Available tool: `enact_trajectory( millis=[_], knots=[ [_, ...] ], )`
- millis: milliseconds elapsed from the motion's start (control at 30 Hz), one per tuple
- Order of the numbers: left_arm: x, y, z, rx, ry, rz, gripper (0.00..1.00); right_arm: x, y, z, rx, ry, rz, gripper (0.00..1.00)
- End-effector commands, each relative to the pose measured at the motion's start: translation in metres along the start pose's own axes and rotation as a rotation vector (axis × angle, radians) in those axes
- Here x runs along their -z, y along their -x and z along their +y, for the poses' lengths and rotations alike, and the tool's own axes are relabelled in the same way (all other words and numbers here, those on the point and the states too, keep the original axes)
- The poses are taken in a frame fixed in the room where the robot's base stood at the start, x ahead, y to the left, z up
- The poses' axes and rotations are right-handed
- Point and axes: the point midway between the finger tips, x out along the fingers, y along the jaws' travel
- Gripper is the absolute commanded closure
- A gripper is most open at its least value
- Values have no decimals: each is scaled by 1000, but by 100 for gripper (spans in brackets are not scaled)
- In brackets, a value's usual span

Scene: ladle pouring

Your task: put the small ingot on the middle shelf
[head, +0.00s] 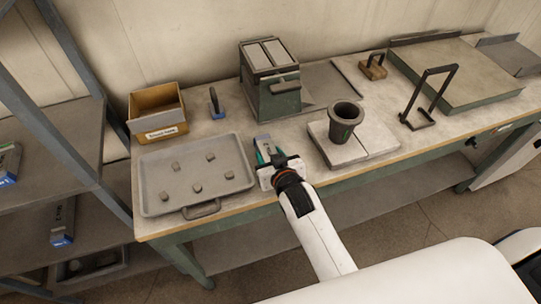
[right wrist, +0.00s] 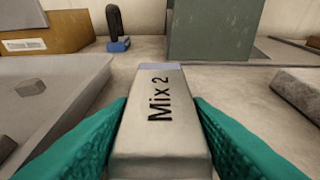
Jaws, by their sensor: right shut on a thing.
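My right gripper (head: 279,163) is shut on a small grey ingot, which shows in the right wrist view (right wrist: 160,125) between the teal finger pads. The ingot has "Mix 2" on its top face and a bluish far end. In the head view the gripper is at the workbench, right of the grey tray, and largely hides the ingot. I cannot tell whether the ingot touches the bench. The shelf rack (head: 65,140) stands at the left. Its shelf boards hold similar blue-ended blocks, one higher (head: 9,165) and one lower (head: 63,222). My left gripper is not in view.
The grey tray (head: 151,207) with several small lumps lies between gripper and rack. A green-grey box (head: 268,100) stands behind the gripper; a dark crucible (head: 345,122) on light slabs is to the right.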

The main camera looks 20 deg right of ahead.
Motion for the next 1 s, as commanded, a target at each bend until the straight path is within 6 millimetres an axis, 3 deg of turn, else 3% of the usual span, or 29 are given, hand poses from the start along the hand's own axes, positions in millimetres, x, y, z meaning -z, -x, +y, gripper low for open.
enact_trajectory(
  millis=[67, 100, 200, 567, 667, 1000],
  knots=[
    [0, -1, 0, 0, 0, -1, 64, 1, -1, 0, 0, 0, -4, 100],
    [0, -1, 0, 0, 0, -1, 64, 2, -1, 0, 0, 0, 0, 50],
    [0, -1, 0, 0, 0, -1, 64, 2, -1, 0, 0, 0, 1, 35],
    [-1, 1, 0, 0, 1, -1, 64, -1, 2, 0, 0, 0, 1, 35],
    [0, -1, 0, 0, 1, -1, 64, 1, 15, 0, 0, 0, 2, 35],
    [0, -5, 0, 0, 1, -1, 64, 1, 87, 0, 0, 0, 3, 35]
  ],
)
